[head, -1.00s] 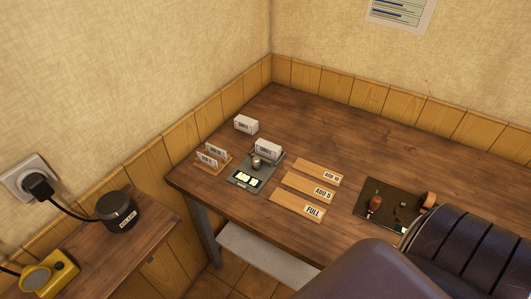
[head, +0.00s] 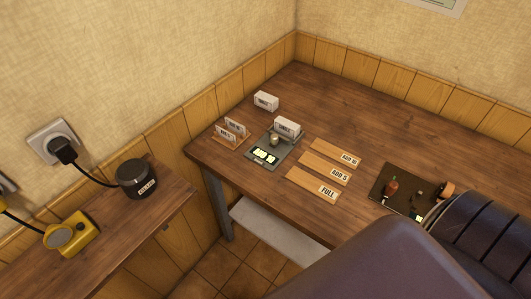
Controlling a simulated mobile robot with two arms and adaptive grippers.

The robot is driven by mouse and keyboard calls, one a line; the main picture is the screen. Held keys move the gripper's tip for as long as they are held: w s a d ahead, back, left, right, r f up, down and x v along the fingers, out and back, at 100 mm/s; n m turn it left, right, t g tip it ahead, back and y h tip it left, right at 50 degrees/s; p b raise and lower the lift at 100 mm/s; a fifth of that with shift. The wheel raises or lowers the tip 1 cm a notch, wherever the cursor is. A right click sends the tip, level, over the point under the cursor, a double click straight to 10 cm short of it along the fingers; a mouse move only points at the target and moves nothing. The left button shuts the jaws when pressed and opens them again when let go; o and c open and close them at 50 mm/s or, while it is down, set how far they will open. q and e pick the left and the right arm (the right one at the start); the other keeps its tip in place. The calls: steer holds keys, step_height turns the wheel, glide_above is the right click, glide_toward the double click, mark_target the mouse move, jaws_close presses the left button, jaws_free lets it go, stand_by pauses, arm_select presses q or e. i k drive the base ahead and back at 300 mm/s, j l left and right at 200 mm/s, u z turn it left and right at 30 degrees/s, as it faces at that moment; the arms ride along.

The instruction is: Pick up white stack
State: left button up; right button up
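A small white block with a dark label (head: 266,101) stands alone near the back left of the wooden table. A second white block (head: 288,127) stands at the back of a grey tray (head: 252,163). Both look like stacks, but their labels are too small to read, and I cannot tell which is the white stack. The tray also holds a small round metal piece (head: 274,140) and pale pieces (head: 266,155). Neither of my grippers is in view.
A wooden card holder (head: 229,142) stands left of the tray. Labelled boards (head: 314,185) and a dark mat (head: 381,194) with small items lie to the right. Large dark padded shapes cover the lower right.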

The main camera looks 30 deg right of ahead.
mark_target(287, 127)
steer(key=z, duration=1.6)
